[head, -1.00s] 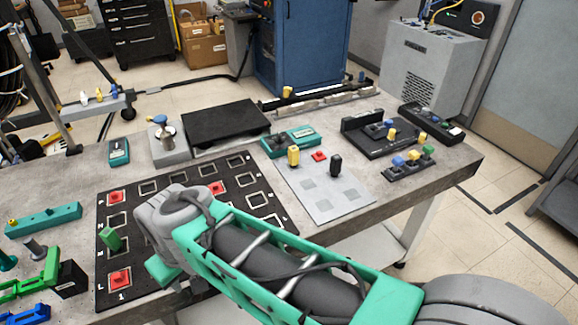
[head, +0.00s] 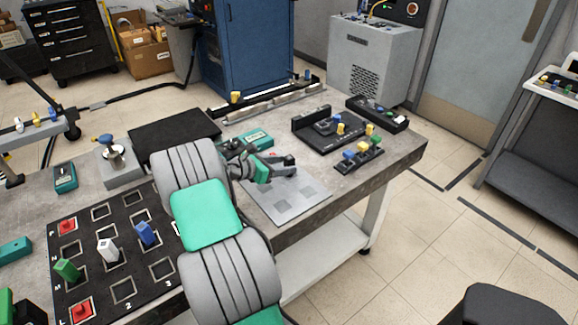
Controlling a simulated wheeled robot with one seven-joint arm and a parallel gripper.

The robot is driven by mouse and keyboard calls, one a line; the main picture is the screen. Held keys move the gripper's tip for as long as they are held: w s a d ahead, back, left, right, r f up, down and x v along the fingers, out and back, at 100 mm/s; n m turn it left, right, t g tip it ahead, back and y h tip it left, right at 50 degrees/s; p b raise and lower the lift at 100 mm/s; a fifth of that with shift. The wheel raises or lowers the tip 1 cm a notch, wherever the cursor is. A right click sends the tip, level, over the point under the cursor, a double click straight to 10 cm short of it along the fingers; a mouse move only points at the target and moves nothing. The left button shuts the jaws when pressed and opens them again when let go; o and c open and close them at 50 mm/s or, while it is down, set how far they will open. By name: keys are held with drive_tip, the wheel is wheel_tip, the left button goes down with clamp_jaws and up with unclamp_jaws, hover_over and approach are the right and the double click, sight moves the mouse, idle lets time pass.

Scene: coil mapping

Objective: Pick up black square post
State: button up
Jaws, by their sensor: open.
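My gripper (head: 279,168) is at the far edge of the light grey plate (head: 292,204), low over it, seen from behind. The jaws are open. A dark shape between and beyond the fingers may be the black square post, but I cannot tell it from the dark gripper parts. I cannot tell whether the fingers touch it. The plate's near squares are bare. My arm hides part of the black grid board (head: 128,291).
On the board stand a green post (head: 66,270), a white post (head: 107,250) and a blue post (head: 146,233). A black fixture (head: 328,134) and a rack of coloured knobs (head: 362,153) lie right of the gripper. A black flat plate (head: 172,136) lies behind my arm.

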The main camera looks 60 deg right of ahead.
drive_tip(key=x, duration=0.6)
drive_tip(key=shift+r, duration=0.1)
clamp_jaws()
idle(0.4)
